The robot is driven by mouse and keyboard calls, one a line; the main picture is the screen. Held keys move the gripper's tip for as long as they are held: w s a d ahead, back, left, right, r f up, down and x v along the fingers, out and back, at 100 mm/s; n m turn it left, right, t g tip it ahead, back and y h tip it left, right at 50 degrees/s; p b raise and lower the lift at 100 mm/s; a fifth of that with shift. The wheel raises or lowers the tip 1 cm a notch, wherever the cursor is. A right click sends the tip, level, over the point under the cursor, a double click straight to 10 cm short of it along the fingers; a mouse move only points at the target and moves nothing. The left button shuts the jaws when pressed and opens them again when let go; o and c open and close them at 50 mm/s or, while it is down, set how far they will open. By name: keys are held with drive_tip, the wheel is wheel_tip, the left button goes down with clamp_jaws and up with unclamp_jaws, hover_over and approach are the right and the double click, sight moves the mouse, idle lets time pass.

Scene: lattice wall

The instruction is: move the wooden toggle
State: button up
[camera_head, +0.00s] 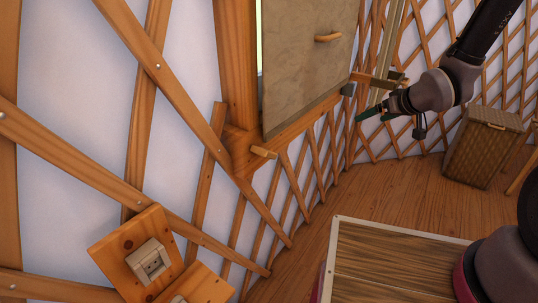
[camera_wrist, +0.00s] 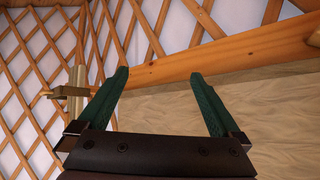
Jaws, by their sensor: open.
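A small light wooden toggle (camera_head: 263,152) sits at the lower left corner of the wooden frame in the head view. A light wooden handle-like piece (camera_head: 328,37) is on the panel above. Another wooden piece (camera_head: 375,79) sticks out at the frame's lower right corner, close to my gripper (camera_head: 378,110). I cannot tell which of these is the task's toggle. My gripper is open with nothing between its green fingers; in the wrist view (camera_wrist: 158,75) it points up at the rail and panel. A brass-coloured piece (camera_wrist: 75,95) stands left of the fingers there.
A flat grey-brown panel (camera_head: 300,75) hangs in the frame. Crossed lattice slats (camera_head: 150,60) cover the wall. A socket on a wooden plate (camera_head: 150,262) is at lower left. A wooden-topped table (camera_head: 400,265) is in front, a wicker basket (camera_head: 482,145) at right. Floor between is clear.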

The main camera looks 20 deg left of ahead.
drive_tip(key=s+a+f+n+y, duration=0.1)
drive_tip(key=s+a+f+y, duration=0.2)
drive_tip(key=a+f, duration=0.3)
drive_tip(key=g+y, duration=0.2)
drive_tip(key=y, duration=0.6)
approach(272, 156)
drive_tip(key=x, duration=1.1)
drive_tip(key=shift+a, duration=0.1)
drive_tip(key=c, duration=1.2)
